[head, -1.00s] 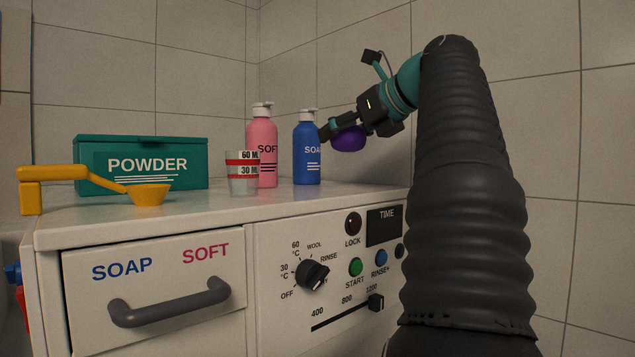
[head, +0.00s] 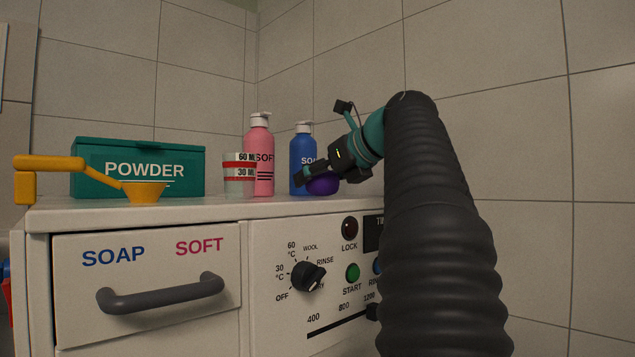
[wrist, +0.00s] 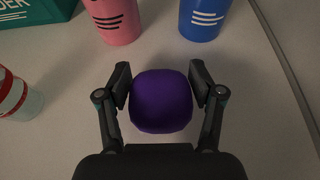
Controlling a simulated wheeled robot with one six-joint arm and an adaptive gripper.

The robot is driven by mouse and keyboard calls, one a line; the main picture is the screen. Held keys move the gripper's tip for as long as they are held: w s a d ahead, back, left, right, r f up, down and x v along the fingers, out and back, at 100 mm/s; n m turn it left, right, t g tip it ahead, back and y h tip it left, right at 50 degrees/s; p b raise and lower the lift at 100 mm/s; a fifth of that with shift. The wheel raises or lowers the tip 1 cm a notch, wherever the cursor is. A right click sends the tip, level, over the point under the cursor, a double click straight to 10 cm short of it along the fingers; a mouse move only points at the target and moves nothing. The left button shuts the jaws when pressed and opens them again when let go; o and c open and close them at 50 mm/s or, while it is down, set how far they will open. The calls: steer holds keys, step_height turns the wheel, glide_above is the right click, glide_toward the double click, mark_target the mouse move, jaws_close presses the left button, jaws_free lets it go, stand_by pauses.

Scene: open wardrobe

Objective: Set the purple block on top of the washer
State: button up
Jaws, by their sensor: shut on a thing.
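The purple block (head: 322,185) is rounded and sits between the fingers of my gripper (head: 318,177), which is shut on it. The wrist view shows the block (wrist: 160,101) between the two fingers of my gripper (wrist: 160,88), with washer top around it. The white washer (head: 200,208) has a flat top, with a drawer and control panel on its front. The block is low over the right part of the top, in front of the blue bottle. I cannot tell whether its underside touches the surface.
A blue soap bottle (head: 303,155) and a pink soft bottle (head: 260,150) stand behind the block. A measuring cup (head: 239,178), a green powder box (head: 110,160) and a yellow scoop (head: 144,190) stand further left. Bare washer top surrounds the block in the wrist view (wrist: 75,120).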

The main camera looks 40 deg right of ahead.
steer(key=shift+f, duration=0.1)
steer(key=o, duration=1.3)
steer(key=shift+o, duration=0.2)
steer(key=p+v, duration=0.2)
steer(key=v, duration=1)
steer(key=shift+p, duration=0.4)
